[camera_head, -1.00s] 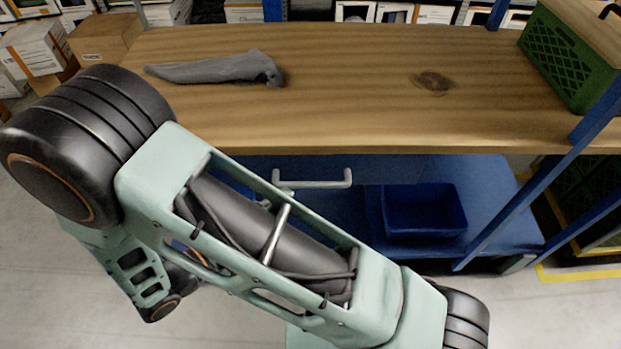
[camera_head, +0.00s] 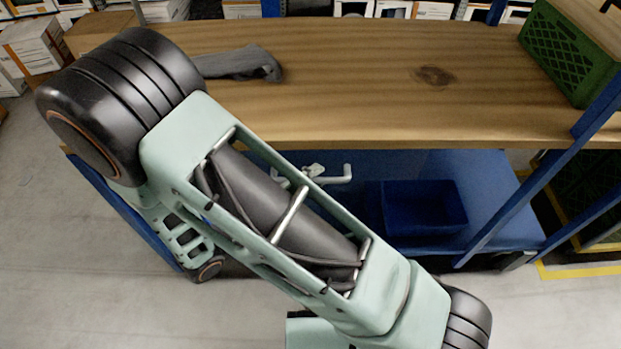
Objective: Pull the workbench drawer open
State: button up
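The workbench (camera_head: 350,105) has a wooden top and a blue frame. Below its front edge is the blue drawer front (camera_head: 388,165), looking shut and partly hidden by my arm. The pale bar handle (camera_head: 346,174) sticks out from it; its left part is behind my arm. A small pale shape (camera_head: 313,170) shows at the handle, just beyond my arm, and may be a tip of my gripper. The rest of my gripper is hidden behind the arm. I cannot tell whether it is open or shut, or touches the handle.
A grey cloth-like item (camera_head: 240,64) lies on the bench top, partly behind my arm. A green crate (camera_head: 570,55) stands at the right end. A blue bin (camera_head: 425,208) sits on the lower shelf (camera_head: 490,195). Boxes (camera_head: 30,48) stand at the back left. The floor in front is clear.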

grip_shut()
